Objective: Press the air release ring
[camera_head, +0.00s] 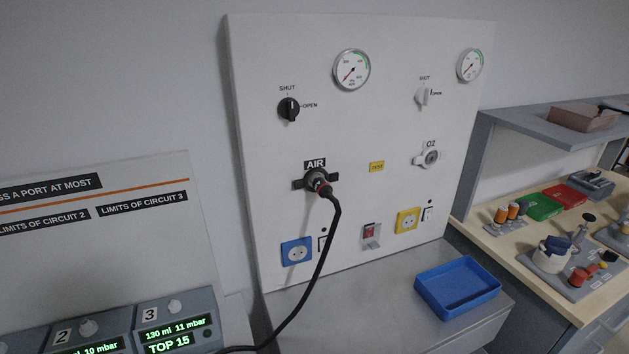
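The AIR outlet (301,183) is a dark fitting on the white wall panel, under a black AIR label (315,164). A black hose (318,262) is plugged into it and hangs down to the lower left. The rest of the ring is too small or hidden by the plug to make out. My gripper is not in view.
Above are a black AIR knob (289,108) and a gauge (351,70). The O2 outlet (431,158) at right has no hose. Sockets (296,251) sit below. A blue tray (458,301) stands on the grey ledge. Ventilator units (175,325) stand lower left.

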